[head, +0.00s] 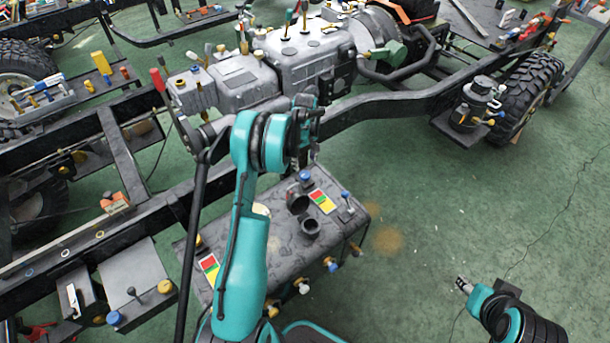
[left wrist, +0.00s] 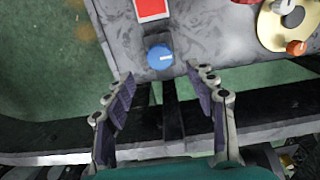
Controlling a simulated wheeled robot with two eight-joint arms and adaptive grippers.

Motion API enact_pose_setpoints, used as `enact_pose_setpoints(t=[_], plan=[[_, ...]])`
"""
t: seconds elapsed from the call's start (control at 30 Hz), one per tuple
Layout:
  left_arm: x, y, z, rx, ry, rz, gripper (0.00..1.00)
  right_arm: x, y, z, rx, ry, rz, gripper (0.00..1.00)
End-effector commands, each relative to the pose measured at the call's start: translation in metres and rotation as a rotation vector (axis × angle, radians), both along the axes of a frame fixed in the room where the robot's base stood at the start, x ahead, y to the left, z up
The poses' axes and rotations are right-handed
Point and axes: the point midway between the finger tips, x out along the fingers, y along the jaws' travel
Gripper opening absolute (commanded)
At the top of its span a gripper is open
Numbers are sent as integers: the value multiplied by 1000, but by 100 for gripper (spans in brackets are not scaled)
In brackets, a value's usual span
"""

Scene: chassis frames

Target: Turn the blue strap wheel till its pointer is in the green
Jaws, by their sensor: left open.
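The blue strap wheel (left wrist: 159,57) is a round knob with a short white pointer line toward the right in the left wrist view. It also shows in the head view (head: 305,176), at the grey box's edge beside a red, yellow and green scale (head: 322,202). Only the scale's red part (left wrist: 152,9) shows in the left wrist view. My left gripper (left wrist: 160,73) is open, with its fingers apart on either side below the wheel, not visibly touching it. In the head view my left gripper (head: 309,122) is partly hidden by its arm. My right gripper (head: 463,285) hangs far right, too small to read.
The grey box (head: 285,262) carries a black cup-like fitting (head: 310,226), a blue-tipped lever (head: 346,198) and a second coloured scale (head: 209,267). A dark chassis rail (head: 385,106) runs behind it.

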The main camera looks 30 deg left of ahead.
Motion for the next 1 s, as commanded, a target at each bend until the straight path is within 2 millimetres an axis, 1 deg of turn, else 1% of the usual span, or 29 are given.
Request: enact_pose_setpoints(t=[0.03,0.3,0.4,0.5,0.7,0.73,0.77,0.8,0.87,0.9,0.93,1.0], plan=[[0,0,-8,0,0,-1,56,0,0,-4,0,0,0,40],[0,0,-53,0,0,-3,56,0,0,-22,0,0,0,40],[0,0,-65,0,0,-4,56,0,0,-27,0,0,0,40],[0,0,-70,0,0,-4,56,0,0,-28,0,0,0,40],[0,0,-70,0,0,-4,56,0,0,-27,0,0,0,40],[0,0,-70,0,0,-4,53,0,0,-27,0,0,0,40],[0,0,-70,0,0,-4,46,0,0,-27,0,0,0,40],[0,0,-70,0,0,-4,35,0,0,-27,0,0,0,40],[0,0,-70,0,0,-4,19,0,0,-27,0,0,0,40],[0,0,-70,0,0,-4,9,0,0,-27,0,0,0,40],[0,0,-70,0,0,-4,6,0,0,-27,0,0,0,40],[0,0,-70,0,0,-5,6,0,0,-27,0,0,0,40]])
